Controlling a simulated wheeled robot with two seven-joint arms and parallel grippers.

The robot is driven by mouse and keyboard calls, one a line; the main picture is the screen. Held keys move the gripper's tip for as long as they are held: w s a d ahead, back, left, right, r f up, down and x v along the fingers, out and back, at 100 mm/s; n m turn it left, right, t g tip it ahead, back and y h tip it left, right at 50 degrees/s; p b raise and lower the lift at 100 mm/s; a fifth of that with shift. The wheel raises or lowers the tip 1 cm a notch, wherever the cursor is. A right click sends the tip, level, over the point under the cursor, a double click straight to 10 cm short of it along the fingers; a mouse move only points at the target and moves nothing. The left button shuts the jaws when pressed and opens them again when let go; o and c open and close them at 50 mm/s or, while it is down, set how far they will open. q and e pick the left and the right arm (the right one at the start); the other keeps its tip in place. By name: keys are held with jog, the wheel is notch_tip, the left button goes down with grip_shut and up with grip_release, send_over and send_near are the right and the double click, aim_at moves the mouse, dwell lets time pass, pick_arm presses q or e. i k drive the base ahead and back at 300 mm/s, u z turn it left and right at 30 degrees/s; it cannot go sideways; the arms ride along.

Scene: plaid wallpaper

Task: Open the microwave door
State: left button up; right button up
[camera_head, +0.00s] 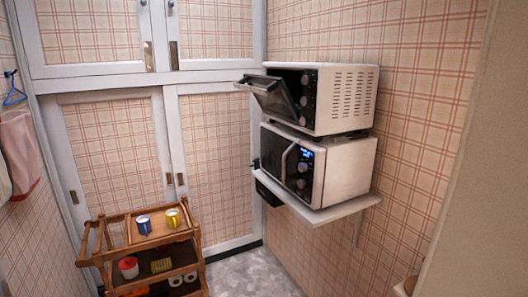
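The microwave (347,172) is white with a dark front and stands on a wall shelf in the middle right of the head view. Its door (272,152) looks shut, with a curved pale handle (287,160) beside the control panel. A lit blue display (306,153) shows on the panel. The front is seen at a steep angle from its right side. Neither of my grippers is in view.
A white oven (348,101) sits above the microwave, its door (268,96) hanging partly open. The white shelf (318,213) juts from the wall. A wooden cart (196,237) with mugs stands at lower left before white-framed cupboards (218,163). Grey floor (248,272) is clear between.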

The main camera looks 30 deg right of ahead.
aim_at(275, 156)
jog(key=i, duration=2.05)
jog(key=u, duration=1.65)
jog(key=i, duration=0.15)
jog(key=z, duration=2.3)
